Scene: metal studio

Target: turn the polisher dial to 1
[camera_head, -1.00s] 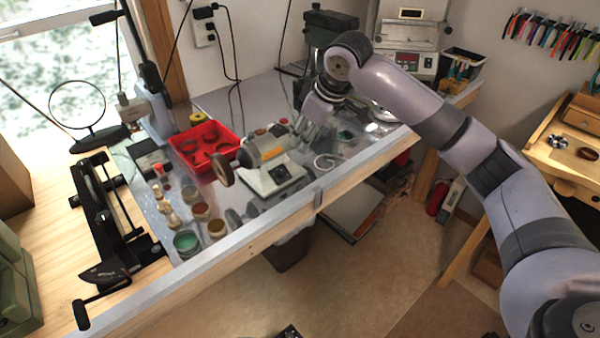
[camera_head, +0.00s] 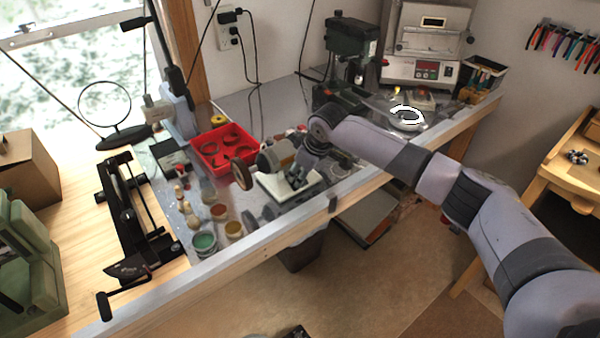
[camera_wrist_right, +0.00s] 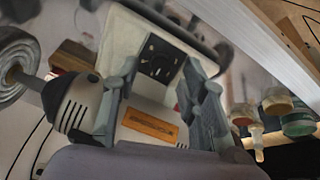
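The polisher (camera_head: 272,158) stands on the workbench, with a round buffing wheel at its left and a pale base (camera_head: 271,187). The right wrist view shows its grey motor body (camera_wrist_right: 76,104), an orange label and the white base (camera_wrist_right: 122,38). The dial (camera_wrist_right: 158,60) sits on a square black plate with small white marks. My right gripper (camera_head: 297,183) is over the polisher's front, pointing down. In the right wrist view it (camera_wrist_right: 161,64) is open, with one finger on each side of the dial plate. Contact cannot be told. My left gripper is out of view.
A red tray (camera_head: 206,163) lies behind the polisher. Several jars, including a green one (camera_head: 204,242), stand to its left. A green drill press (camera_head: 350,50) and a device with a red display (camera_head: 427,68) stand farther back right.

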